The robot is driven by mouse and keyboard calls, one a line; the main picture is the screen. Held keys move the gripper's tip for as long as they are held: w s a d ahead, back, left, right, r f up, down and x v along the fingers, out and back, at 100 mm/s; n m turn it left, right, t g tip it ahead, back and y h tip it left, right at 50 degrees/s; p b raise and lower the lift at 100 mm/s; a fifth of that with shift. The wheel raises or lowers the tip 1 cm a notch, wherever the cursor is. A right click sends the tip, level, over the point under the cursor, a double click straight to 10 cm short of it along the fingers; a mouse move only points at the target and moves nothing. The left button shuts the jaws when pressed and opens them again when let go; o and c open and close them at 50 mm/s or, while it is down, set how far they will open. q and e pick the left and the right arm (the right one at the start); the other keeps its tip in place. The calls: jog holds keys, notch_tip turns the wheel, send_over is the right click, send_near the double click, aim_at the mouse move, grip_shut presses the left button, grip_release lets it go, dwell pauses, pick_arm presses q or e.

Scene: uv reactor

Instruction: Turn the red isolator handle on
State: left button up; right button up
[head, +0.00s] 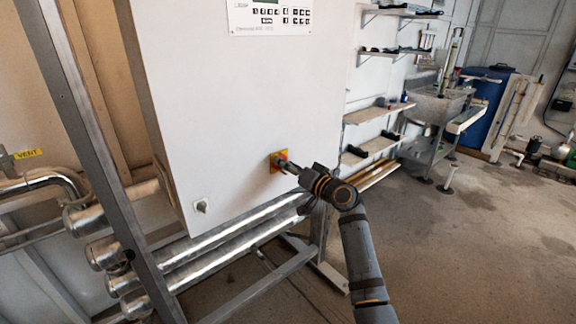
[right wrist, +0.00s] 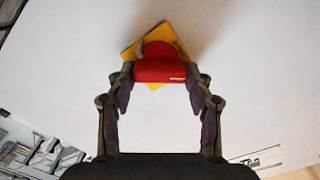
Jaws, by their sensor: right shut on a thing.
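The red isolator handle (right wrist: 160,71) sits on a yellow square plate (right wrist: 130,50) on the white cabinet front. In the right wrist view the plate looks tilted and the handle bar lies across the picture. My right gripper (right wrist: 160,78) is shut on the handle, with one finger at each end of the bar. My left gripper is not in view.
The white cabinet (head: 240,90) has a control panel (head: 270,16) at the top and a small grey knob (head: 201,206) low on the left. Silver pipes (head: 230,232) and a metal frame (head: 88,150) run below and left.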

jog(key=o, duration=1.2)
jog(key=shift+c, duration=0.2)
jog(key=v, duration=1.2)
